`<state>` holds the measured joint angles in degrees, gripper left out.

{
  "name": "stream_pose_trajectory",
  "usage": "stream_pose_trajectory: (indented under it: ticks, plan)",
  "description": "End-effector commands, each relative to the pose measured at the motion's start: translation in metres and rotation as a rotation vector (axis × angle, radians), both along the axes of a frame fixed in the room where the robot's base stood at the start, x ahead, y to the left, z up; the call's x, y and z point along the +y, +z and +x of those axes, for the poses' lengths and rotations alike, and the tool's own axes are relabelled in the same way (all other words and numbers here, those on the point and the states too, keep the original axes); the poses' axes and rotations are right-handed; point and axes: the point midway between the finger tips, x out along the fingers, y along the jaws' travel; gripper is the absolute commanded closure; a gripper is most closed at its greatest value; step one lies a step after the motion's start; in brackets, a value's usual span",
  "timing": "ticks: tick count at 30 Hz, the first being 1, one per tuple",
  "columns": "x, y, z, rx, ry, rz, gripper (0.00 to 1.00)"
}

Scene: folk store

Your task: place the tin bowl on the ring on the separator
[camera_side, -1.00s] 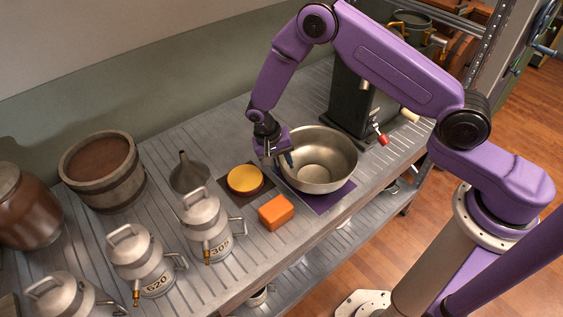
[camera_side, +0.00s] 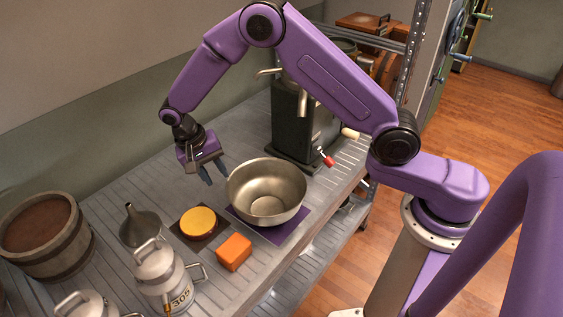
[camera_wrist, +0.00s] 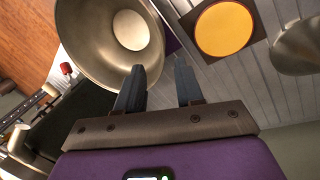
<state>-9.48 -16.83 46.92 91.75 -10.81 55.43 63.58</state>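The tin bowl (camera_side: 262,186) stands upright on a purple mat (camera_side: 282,233) on the bench. It also shows at the upper left of the wrist view (camera_wrist: 88,40). My gripper (camera_side: 216,174) is just left of the bowl, near its rim height or above. Its two fingers are apart with nothing between them, as the wrist view also shows (camera_wrist: 159,72). The separator (camera_side: 290,125) is the dark green machine with metal spouts behind the bowl to the right. My arm covers its upper part, and I cannot make out the ring.
A yellow disc (camera_side: 198,221) lies on a dark square left of the bowl, with an orange block (camera_side: 234,252) in front. A funnel (camera_side: 138,226), a milk can (camera_side: 163,276) and a wooden tub (camera_side: 45,235) stand further left. A red-tipped lever (camera_side: 327,160) sticks out from the separator.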

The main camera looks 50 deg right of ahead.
Motion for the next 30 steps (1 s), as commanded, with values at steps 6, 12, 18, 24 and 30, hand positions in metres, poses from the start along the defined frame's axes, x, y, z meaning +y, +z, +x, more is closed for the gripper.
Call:
stream_pose_trajectory:
  ticks: [6,12,18,24,30]
  plan:
    - [0.002,0.012,-0.007,0.001,0.058,0.016,0.63]
    - [0.005,0.051,-0.042,0.010,0.286,0.070,0.63]
    - [-0.002,0.088,-0.092,0.022,0.555,0.130,0.63]
    - [-0.020,0.117,-0.150,0.033,0.826,0.184,0.63]
    - [-0.046,0.136,-0.212,0.042,1.099,0.234,0.63]
